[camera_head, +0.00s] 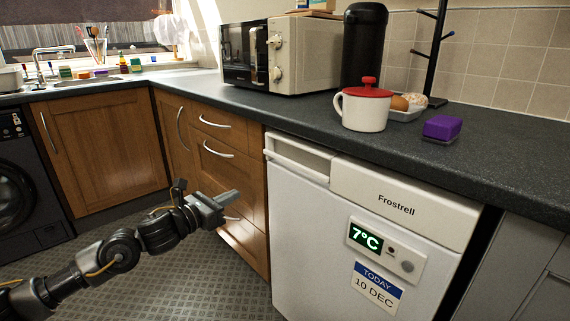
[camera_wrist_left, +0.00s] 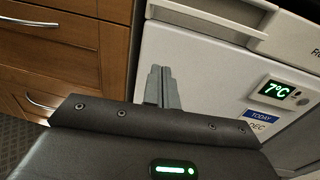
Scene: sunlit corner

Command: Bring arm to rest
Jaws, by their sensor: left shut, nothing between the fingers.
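My left arm comes in from the lower left in the head view. Its gripper (camera_head: 228,198) is in front of the wooden drawers, left of the white fridge (camera_head: 300,235), below the worktop. The gripper is shut and empty. In the left wrist view the two grey fingers (camera_wrist_left: 162,88) lie together, with the fridge front (camera_wrist_left: 215,85) behind them and wooden drawers (camera_wrist_left: 65,50) to the left. I cannot tell from the views whether the fingers touch anything, but nothing is held. My right gripper is not in view.
A washing machine (camera_head: 22,190) stands at the left. The tiled floor (camera_head: 190,275) is open.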

